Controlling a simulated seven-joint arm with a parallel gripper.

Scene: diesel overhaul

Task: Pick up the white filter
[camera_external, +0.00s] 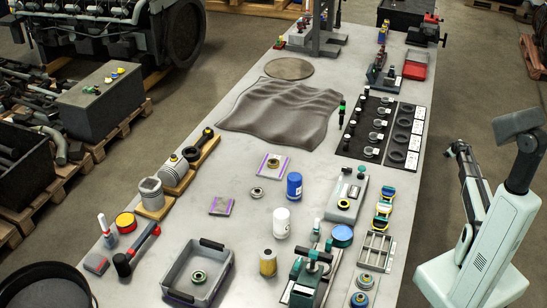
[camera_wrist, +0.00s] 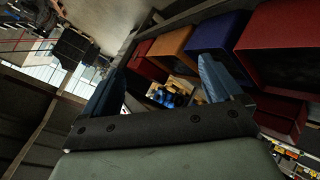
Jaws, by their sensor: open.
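The white filter (camera_external: 282,224) is a white cylinder standing upright on the grey workbench (camera_external: 240,140), in the nearer middle part of the external view. A blue can-shaped filter (camera_external: 294,187) stands just behind it, and a tan cylindrical filter (camera_external: 268,263) stands in front of it. In the wrist view my gripper (camera_wrist: 160,82) has its two blue fingers spread wide apart with nothing held between them. My arm is at the right, off the bench's right side and well away from the white filter. The filter does not show in the wrist view.
A grey tray (camera_external: 169,276) holding a ring is left of the tan filter. A green-and-black vise-like tool (camera_external: 305,280) and a blue-lidded tin (camera_external: 342,236) stand to the right. A grey cloth (camera_external: 280,110) lies farther back. The wrist view shows coloured bins (camera_wrist: 215,36).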

